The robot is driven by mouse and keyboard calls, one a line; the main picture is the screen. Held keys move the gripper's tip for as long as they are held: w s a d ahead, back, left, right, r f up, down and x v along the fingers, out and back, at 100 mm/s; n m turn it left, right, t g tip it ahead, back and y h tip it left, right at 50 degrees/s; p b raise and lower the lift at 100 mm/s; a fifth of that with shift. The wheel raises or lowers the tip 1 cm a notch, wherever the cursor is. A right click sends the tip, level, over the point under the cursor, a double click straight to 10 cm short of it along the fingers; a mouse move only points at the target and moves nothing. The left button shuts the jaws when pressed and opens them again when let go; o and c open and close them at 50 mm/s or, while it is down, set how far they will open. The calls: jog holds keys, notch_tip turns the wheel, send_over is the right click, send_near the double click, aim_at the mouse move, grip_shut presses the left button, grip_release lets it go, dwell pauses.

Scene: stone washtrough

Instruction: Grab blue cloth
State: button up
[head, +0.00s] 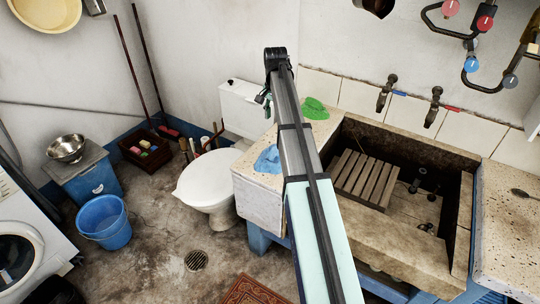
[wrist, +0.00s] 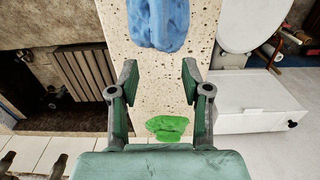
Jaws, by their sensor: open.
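The blue cloth (head: 267,159) lies crumpled on the speckled stone counter (head: 262,180) left of the trough, partly hidden behind my arm in the head view. In the wrist view the blue cloth (wrist: 158,22) is at the top centre, beyond my fingertips and apart from them. My gripper (wrist: 160,82) is open and empty above the counter, with bare speckled stone between its fingers. A green cloth (head: 315,108) lies at the back of the same counter. In the wrist view the green cloth (wrist: 167,127) is close to the gripper's base.
The stone trough (head: 385,230) with a wooden slatted rack (head: 364,180) is right of the counter. Two taps (head: 387,92) stick out from the tiled wall above. A white toilet (head: 208,180) stands left of the counter. A blue bucket (head: 104,222) is on the floor.

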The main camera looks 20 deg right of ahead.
jog(key=p, duration=0.3)
send_near(274, 147)
jog(key=f, duration=0.5)
jog(key=shift+w+d, duration=0.2)
jog(key=shift+w, duration=0.05)
jog(key=shift+s+a+f+p, duration=0.15)
jog(key=shift+f+p, duration=0.8)
jog(key=shift+f, duration=1.8)
jog(key=shift+f, duration=0.25)
grip_shut()
